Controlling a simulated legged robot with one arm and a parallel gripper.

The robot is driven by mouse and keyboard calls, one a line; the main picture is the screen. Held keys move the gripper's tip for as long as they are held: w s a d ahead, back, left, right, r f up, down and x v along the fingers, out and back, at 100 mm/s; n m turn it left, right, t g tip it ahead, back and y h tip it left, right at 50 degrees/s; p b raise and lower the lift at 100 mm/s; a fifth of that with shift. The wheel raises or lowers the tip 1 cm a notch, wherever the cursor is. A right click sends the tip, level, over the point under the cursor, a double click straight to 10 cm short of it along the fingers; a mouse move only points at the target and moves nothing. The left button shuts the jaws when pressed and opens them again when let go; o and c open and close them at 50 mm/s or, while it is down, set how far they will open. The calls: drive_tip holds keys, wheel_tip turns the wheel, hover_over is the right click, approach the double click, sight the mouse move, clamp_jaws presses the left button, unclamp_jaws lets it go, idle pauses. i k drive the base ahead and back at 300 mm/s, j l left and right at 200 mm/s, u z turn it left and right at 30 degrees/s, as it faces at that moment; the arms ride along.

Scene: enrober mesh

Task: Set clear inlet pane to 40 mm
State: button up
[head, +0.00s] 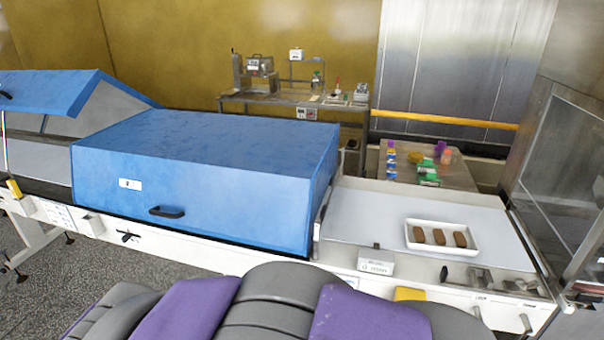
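The blue-hooded machine (200,175) spans the left and middle of the head view, with a black handle (167,212) on its front. At the hood's right end, a thin upright edge (321,210) stands beside the white belt; I cannot tell if it is the clear inlet pane, and no gap or scale can be read there. A framed see-through panel (562,165) stands at the far right. My gripper is not in view; grey and purple parts of my own body fill the bottom middle.
A white tray (411,243) with three brown bars (439,237) lies on the white belt (360,215). A small labelled box (376,262) and metal fittings (480,279) sit along the front rail. Behind are a cluttered bench (290,107) and a low table (455,175) with coloured items.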

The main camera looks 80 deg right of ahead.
sight(322, 215)
drive_tip(key=k+l+z, duration=0.1)
drive_tip(key=z, duration=0.3)
drive_tip(key=k+l+z, duration=0.1)
drive_tip(key=z, duration=0.25)
drive_tip(key=l+z, duration=0.2)
drive_tip(key=z, duration=1.55)
drive_tip(key=k+l, duration=0.05)
